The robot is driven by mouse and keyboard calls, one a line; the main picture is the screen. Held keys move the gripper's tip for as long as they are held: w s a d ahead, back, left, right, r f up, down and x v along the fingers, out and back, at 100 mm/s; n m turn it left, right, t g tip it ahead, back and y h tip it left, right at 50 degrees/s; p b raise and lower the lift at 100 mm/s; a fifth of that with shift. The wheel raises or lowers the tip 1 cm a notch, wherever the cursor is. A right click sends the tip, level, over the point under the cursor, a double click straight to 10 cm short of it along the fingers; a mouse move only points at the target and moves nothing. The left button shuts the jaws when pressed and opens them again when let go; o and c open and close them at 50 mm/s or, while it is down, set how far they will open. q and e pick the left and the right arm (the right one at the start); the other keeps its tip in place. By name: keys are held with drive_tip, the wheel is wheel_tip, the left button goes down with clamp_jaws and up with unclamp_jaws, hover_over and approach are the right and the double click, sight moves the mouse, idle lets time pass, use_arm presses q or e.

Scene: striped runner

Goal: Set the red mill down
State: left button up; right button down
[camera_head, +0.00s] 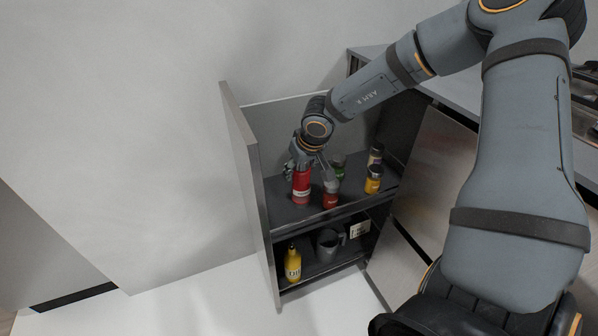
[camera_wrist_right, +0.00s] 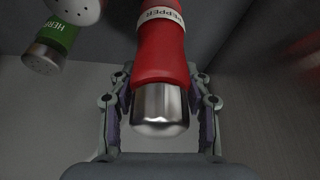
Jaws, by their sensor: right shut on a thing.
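The red mill (camera_head: 301,187) is upright over the upper shelf (camera_head: 283,212) of the narrow pull-out cabinet, near its left wall. I cannot tell whether its base touches the shelf. In the right wrist view the red mill (camera_wrist_right: 162,55) shows a white "PEPPER" band and a shiny metal cap. My right gripper (camera_head: 304,160) is shut on the mill from above; its fingers (camera_wrist_right: 160,108) sit on both sides of the cap end. My left gripper is in neither view.
A smaller red bottle (camera_head: 331,193) stands close right of the mill. A green-labelled shaker (camera_head: 339,170) is behind, and yellow jars (camera_head: 373,181) stand further right. The lower shelf holds a yellow bottle (camera_head: 292,264) and a grey mug (camera_head: 327,245).

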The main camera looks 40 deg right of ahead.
drive_tip(key=shift+r, duration=0.1)
drive_tip(key=c, duration=0.6)
unclamp_jaws()
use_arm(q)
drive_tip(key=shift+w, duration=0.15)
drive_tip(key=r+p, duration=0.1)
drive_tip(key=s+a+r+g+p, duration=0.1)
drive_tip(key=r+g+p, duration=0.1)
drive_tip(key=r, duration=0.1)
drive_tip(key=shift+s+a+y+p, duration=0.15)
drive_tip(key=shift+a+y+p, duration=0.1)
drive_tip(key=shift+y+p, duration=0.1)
use_arm(e)
drive_tip(key=v, duration=1.2)
drive_tip(key=shift+a, duration=0.1)
